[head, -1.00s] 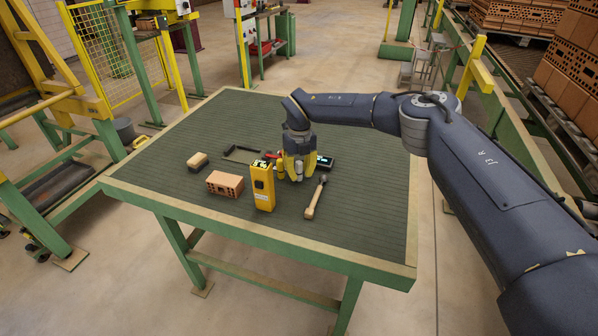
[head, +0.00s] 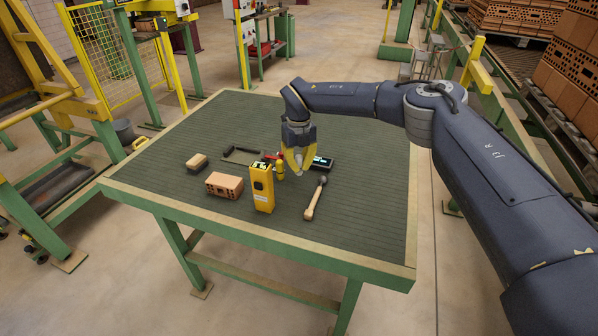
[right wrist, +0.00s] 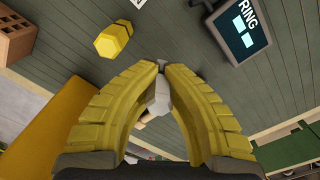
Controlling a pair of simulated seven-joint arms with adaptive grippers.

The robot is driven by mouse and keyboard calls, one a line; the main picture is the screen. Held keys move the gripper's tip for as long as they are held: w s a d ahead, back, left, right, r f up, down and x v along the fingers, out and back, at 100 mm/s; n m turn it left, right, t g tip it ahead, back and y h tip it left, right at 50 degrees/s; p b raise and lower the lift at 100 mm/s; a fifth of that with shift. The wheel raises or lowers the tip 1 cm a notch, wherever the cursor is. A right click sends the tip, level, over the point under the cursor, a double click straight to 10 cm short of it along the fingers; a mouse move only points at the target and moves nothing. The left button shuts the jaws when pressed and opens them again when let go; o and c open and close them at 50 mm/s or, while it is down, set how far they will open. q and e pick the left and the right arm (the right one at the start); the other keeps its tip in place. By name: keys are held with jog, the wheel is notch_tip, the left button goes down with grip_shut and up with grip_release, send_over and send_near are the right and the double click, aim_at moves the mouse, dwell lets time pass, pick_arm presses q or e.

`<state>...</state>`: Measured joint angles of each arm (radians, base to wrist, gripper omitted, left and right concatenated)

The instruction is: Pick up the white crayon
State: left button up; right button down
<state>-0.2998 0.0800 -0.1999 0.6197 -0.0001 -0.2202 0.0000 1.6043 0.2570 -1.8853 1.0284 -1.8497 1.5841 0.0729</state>
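The white crayon (right wrist: 158,97) shows as a pale grey-white piece between the fingers of my right gripper (right wrist: 161,68) in the right wrist view. The yellow fingers close in on it, with their tips nearly together. In the head view the right gripper (head: 299,168) is above the table, with a pale bit of the crayon (head: 299,158) between its fingers. The fingers hide much of the crayon. My left gripper is not in view.
On the green table (head: 370,215) stand a yellow box (head: 263,188), a small yellow piece (head: 279,169), a brick (head: 224,185) and a brush-like block (head: 197,161). A mallet (head: 315,200) lies front right of the gripper. The right side is clear.

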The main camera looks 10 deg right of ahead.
aim_at(299, 156)
notch_tip(299, 156, up, 17)
jog(key=shift+f, duration=0.15)
dwell(0.8)
